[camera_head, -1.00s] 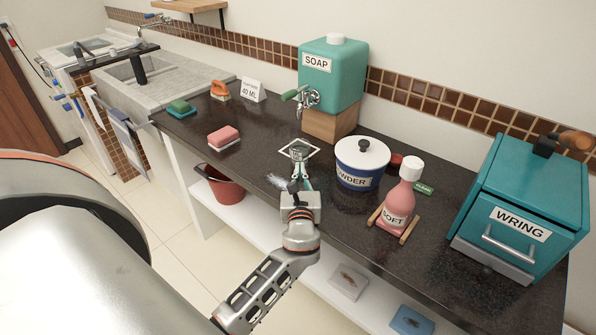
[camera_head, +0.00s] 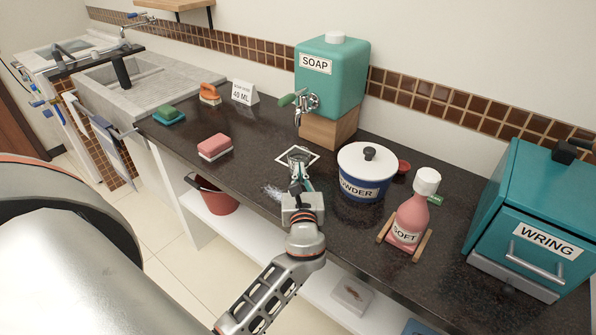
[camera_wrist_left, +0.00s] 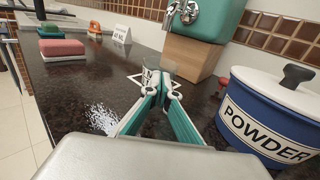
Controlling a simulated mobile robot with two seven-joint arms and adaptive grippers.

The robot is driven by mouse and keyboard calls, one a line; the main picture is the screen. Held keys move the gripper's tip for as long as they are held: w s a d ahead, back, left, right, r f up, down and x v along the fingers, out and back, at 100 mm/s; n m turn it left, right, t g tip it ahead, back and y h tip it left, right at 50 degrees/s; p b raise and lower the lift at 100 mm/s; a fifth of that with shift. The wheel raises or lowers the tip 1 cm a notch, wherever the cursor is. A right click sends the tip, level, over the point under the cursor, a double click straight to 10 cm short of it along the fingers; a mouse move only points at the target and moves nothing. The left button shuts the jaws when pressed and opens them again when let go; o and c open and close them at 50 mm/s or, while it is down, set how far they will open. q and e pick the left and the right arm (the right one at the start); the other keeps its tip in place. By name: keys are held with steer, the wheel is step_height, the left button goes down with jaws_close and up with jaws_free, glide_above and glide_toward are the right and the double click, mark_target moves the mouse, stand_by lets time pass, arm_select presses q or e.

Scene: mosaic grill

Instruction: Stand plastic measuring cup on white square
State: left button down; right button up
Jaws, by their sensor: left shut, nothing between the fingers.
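The clear plastic measuring cup (camera_head: 299,154) is hard to make out. It appears to stand on the white square (camera_head: 312,153), an outline on the dark counter under the soap tap. My left gripper (camera_head: 298,178) reaches in from the front, low over the counter, its tips close to the cup. In the left wrist view its green fingers (camera_wrist_left: 166,92) come together with nothing between them. The cup shows faintly just beyond the tips there; whether they touch it I cannot tell. My right gripper is not in view.
The teal soap dispenser (camera_head: 334,75) stands on a wooden block behind the square. A blue powder pot (camera_head: 362,186) and pink soft bottle (camera_head: 408,219) are close on the right. A pink sponge (camera_head: 214,146) lies left; counter between it and the square is clear.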

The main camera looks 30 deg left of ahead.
mark_target(298, 150)
arm_select(q)
steer(key=shift+w, duration=0.1)
stand_by(0.4)
steer(key=shift+w+a+r, duration=0.15)
steer(key=shift+w+a, duration=0.05)
steer(key=shift+w, duration=0.1)
steer(key=p+x, duration=0.1)
steer(key=x, duration=0.5)
steer(key=shift+w+a, duration=0.25)
steer(key=shift+s, duration=0.1)
